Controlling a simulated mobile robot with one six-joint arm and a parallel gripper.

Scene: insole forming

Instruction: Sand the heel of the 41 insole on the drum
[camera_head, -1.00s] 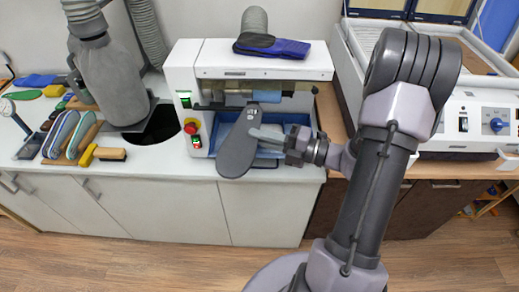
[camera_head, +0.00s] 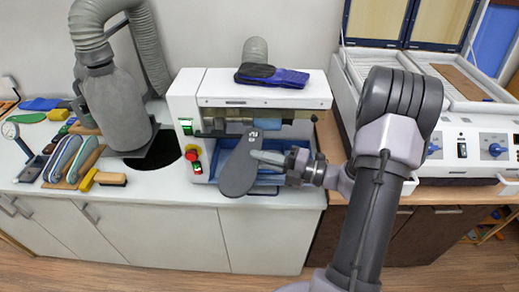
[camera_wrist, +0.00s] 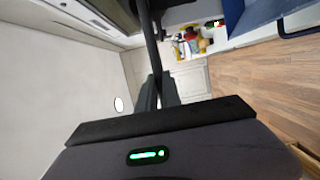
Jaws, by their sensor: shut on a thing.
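My gripper (camera_head: 268,158) is shut on a dark grey insole (camera_head: 238,173) in the head view, gripping it from the right side. The insole is tilted, its broad rounded end low and toward me and its other end up at the sander's opening. I cannot tell whether the insole touches the drum. The wrist view shows a dark strip (camera_wrist: 149,40), likely the insole edge-on, between the fingers.
A blue-black folded item (camera_head: 270,76) lies on the sander. A blue tray (camera_head: 268,180) sits below the opening. Left are a grey extraction hose (camera_head: 112,105), several insoles (camera_head: 75,160) and a brush (camera_head: 110,179). Right is a white machine (camera_head: 460,172) with open lids.

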